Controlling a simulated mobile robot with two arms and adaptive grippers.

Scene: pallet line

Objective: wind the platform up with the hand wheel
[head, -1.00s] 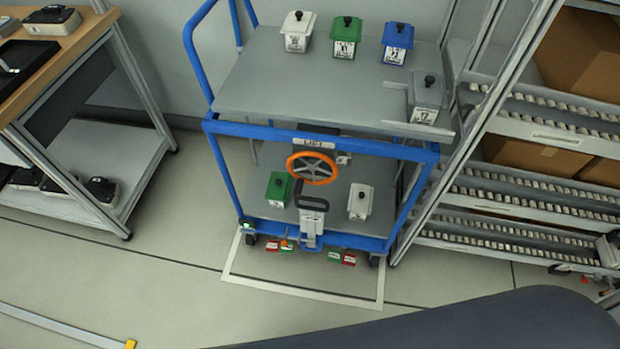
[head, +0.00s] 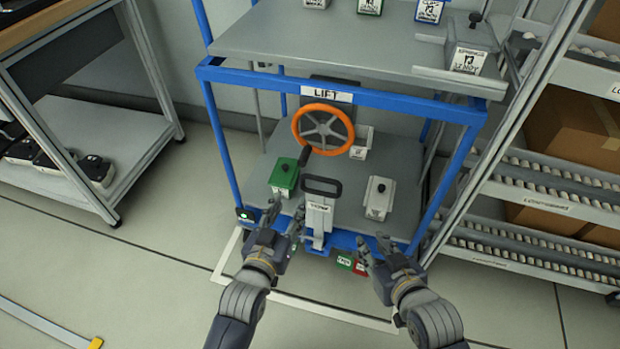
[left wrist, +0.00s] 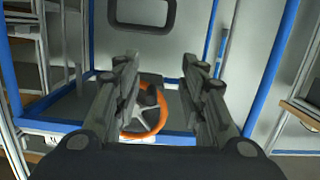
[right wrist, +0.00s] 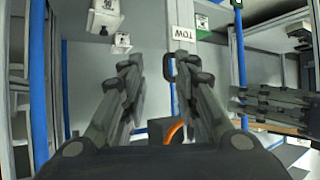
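The orange hand wheel (head: 323,129) stands upright on the front of the blue-framed lift cart, below a LIFT label (head: 326,94). A dark knob (head: 305,155) sticks out at its lower left. The grey platform (head: 350,45) is above it. My left gripper (head: 284,218) is open and empty, in front of the cart and below the wheel. My right gripper (head: 371,250) is open and empty, low at the cart's front right. The wheel also shows between the fingers in the left wrist view (left wrist: 144,115) and partly in the right wrist view (right wrist: 174,130).
A black tow handle (head: 322,187) rises in front of the wheel. A green box (head: 284,178) and a white box (head: 379,197) stand on the lower deck. A roller rack (head: 540,170) is close on the right, a workbench (head: 75,50) on the left.

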